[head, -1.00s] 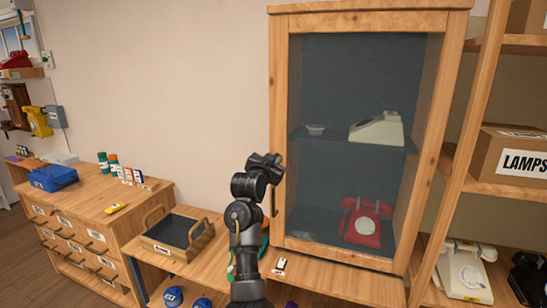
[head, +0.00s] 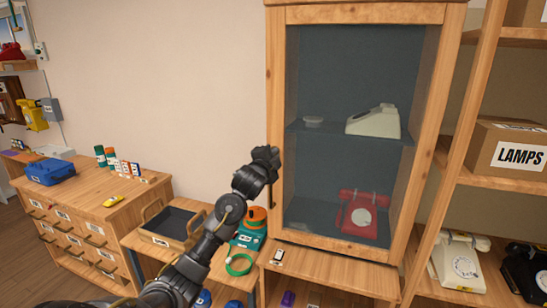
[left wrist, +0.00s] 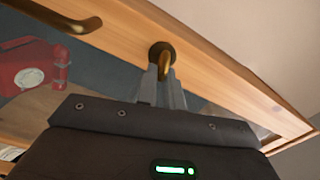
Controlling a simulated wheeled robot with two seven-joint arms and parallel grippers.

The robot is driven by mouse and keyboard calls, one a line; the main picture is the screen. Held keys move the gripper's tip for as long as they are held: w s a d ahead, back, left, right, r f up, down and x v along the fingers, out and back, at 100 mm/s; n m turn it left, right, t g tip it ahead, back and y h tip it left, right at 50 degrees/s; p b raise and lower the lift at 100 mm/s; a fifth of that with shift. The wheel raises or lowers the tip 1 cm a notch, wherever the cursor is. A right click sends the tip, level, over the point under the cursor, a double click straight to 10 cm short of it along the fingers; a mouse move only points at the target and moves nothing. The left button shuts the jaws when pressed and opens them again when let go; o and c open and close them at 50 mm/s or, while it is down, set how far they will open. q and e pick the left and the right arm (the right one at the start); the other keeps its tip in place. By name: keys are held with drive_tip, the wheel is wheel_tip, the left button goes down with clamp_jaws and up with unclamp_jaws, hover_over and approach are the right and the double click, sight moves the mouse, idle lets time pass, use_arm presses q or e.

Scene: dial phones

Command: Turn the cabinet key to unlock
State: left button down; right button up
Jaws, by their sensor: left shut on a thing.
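The wooden cabinet (head: 276,90) has a glass door with a white phone (head: 373,121) and a red phone (head: 364,215) behind it. My left gripper (head: 265,160) is at the left stile of the door and covers the lock in the head view. In the left wrist view, a brass key (left wrist: 162,52) stands out from a round brass plate in the wooden stile. My left gripper (left wrist: 163,84) is shut on the key there. A curved brass handle (left wrist: 60,19) is to its left. My right gripper is not in view.
A low bench under the arm holds a dark-lined tray (head: 170,224) and a teal and orange phone (head: 249,230). A small tagged item (head: 278,257) lies on the ledge below the door. Shelves with a LAMPS box (head: 510,152) stand at the right.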

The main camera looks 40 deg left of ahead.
use_arm(q)
drive_tip(key=m, duration=0.1)
drive_tip(key=m+b, duration=0.1)
drive_tip(key=m, duration=0.1)
drive_tip(key=shift+f, duration=0.25)
idle(0.5)
drive_tip(key=c, duration=1.5)
unclamp_jaws()
